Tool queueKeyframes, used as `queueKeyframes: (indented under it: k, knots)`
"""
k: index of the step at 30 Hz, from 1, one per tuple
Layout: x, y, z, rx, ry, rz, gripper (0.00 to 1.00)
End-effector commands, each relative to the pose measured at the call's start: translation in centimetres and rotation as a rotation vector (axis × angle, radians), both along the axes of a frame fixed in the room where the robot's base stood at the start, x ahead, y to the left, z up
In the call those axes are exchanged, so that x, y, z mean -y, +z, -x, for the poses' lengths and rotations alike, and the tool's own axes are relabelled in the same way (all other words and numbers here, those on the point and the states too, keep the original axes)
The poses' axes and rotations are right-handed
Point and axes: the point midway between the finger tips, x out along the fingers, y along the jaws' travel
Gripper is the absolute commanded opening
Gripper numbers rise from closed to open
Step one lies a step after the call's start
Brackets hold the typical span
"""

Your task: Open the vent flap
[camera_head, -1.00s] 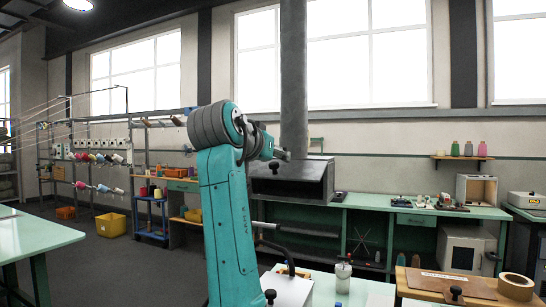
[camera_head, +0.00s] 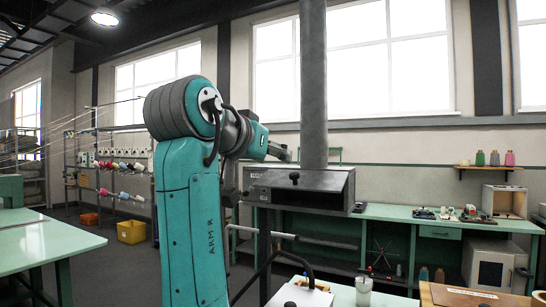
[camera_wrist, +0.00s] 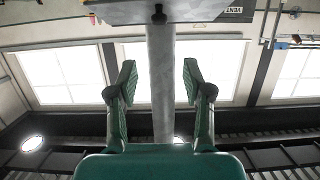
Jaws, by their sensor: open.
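The grey vent box (camera_head: 318,196) hangs at the foot of a round duct (camera_head: 313,80). A black knob (camera_head: 294,178) stands on its near side, on what looks like the flap; I cannot tell clearly how far the flap is open. In the wrist view, which looks upside down, the vent box (camera_wrist: 205,14) crosses the top edge, with a "VENT" label and the knob (camera_wrist: 158,15). My gripper (camera_wrist: 159,75) is open and empty. The knob is in line with the gap between its fingers, beyond the tips and apart from them. In the head view my arm partly hides the box's left side.
A green bench (camera_head: 400,214) runs along the back wall, with small items on it. A pale table (camera_head: 45,242) stands at the left. A white cup (camera_head: 363,291) and a wooden board (camera_head: 465,297) are at the near right. A yellow bin (camera_head: 131,231) sits on the floor.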

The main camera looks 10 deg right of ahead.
Motion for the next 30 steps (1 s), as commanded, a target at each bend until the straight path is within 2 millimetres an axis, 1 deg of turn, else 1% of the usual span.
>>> queueKeyframes:
  k: [2,5,6,8,9,11,15,20,24,26,30]
  knots:
    - [0.0,0.0,0.0,0.000,0.000,0.000,0.50]
    - [0.1,-0.1,-0.1,-0.004,0.000,0.011,0.28]
    - [0.1,-0.3,-0.2,-0.011,0.000,0.029,0.18]
    - [0.4,-0.8,-0.5,-0.034,0.001,0.082,0.03]
    - [0.6,-1.3,-0.8,-0.056,0.001,0.137,0.00]
    - [1.0,-2.2,-1.3,-0.102,0.002,0.246,0.00]
    - [2.1,-4.5,-2.4,-0.255,-0.008,0.577,0.00]
    - [3.2,-7.2,-3.3,-0.469,-0.043,0.969,0.00]
    - [3.8,-9.4,-3.7,-0.682,-0.090,1.303,0.00]
    - [3.9,-10.5,-3.9,-0.782,-0.115,1.443,0.00]
    - [3.9,-12.9,-4.0,-1.031,-0.190,1.761,0.00]
